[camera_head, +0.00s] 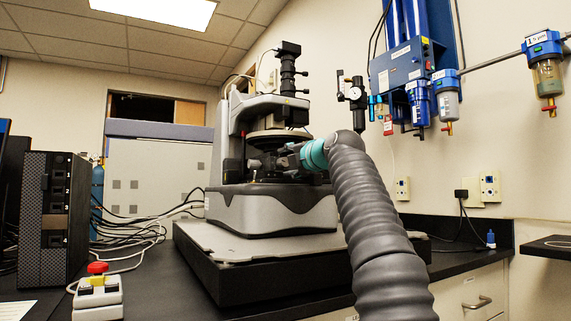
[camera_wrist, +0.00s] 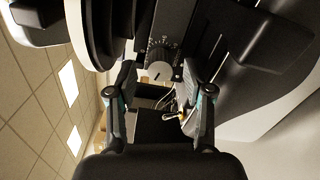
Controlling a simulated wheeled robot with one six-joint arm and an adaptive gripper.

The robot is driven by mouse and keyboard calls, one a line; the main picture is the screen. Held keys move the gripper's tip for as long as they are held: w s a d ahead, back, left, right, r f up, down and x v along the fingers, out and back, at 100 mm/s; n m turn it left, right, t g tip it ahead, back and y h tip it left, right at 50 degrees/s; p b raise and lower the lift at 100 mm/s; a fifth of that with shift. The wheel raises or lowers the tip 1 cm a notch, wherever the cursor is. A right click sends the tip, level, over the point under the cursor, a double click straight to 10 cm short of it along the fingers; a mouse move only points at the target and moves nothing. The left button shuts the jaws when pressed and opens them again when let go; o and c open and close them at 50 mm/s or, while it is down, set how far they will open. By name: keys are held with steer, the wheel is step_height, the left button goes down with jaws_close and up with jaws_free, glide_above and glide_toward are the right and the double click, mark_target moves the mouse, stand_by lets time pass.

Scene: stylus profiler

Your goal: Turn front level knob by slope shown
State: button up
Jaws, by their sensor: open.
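The stylus profiler (camera_head: 270,210) stands on a dark slab on the bench. In the wrist view a round grey knob (camera_wrist: 158,72) with a pale pointer mark sits below a dark dial with white scale marks. I take it for the front level knob, but no label confirms this. My gripper (camera_wrist: 158,84) is open, with one finger on each side of the knob; contact cannot be told. In the head view my gripper (camera_head: 282,160) reaches in at the stage, and the knob cannot be made out there. No readable slope display is in view.
A red emergency button (camera_head: 97,268) sits on a box at the front left. A black tower (camera_head: 50,215) and cables lie left. Blue filter units (camera_head: 415,75) hang on the right wall.

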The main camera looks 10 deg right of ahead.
steer(key=b+v, duration=0.4)
steer(key=v, duration=0.3)
steer(key=shift+s, duration=0.25)
steer(key=v, duration=1.2)
stand_by(0.4)
